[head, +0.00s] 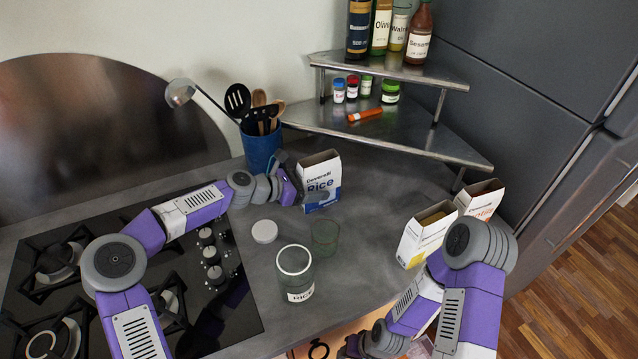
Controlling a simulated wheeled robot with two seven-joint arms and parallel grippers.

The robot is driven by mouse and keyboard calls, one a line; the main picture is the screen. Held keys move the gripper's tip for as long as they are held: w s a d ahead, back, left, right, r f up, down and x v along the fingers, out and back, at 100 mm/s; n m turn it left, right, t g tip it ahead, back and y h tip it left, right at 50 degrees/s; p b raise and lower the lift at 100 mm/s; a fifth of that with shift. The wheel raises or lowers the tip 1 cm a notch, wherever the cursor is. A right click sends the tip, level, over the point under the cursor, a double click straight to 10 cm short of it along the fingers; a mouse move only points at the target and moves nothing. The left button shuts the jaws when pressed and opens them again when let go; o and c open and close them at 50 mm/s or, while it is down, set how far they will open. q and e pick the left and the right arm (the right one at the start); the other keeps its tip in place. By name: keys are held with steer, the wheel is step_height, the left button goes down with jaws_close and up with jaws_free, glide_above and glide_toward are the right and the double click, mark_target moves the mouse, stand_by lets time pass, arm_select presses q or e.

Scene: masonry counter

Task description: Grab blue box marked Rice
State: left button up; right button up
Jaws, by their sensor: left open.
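The Rice box (322,184), white on top with a blue lower part and the word Rice, stands upright on the grey counter near the middle of the head view. My left gripper (296,186) is at the box's left side, close against it, and open. I cannot tell whether its fingers touch the box, as they are small and partly hidden. My right arm comes in at the lower right, and its gripper (358,346) is low at the bottom edge, too unclear to read.
A blue utensil holder (262,148) stands behind the left gripper. A glass jar (296,277), a white lid (264,231) and another glass (325,236) are in front. Two open boxes (427,234) (480,199) stand at right. A metal corner shelf (440,146) and a stove (225,300) flank the counter.

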arm_select(q)
steer(key=shift+r, duration=0.15)
jaws_close()
steer(key=shift+r, duration=0.15)
stand_by(0.4)
steer(key=shift+r+p, duration=1.35)
steer(key=shift+r, duration=3.45)
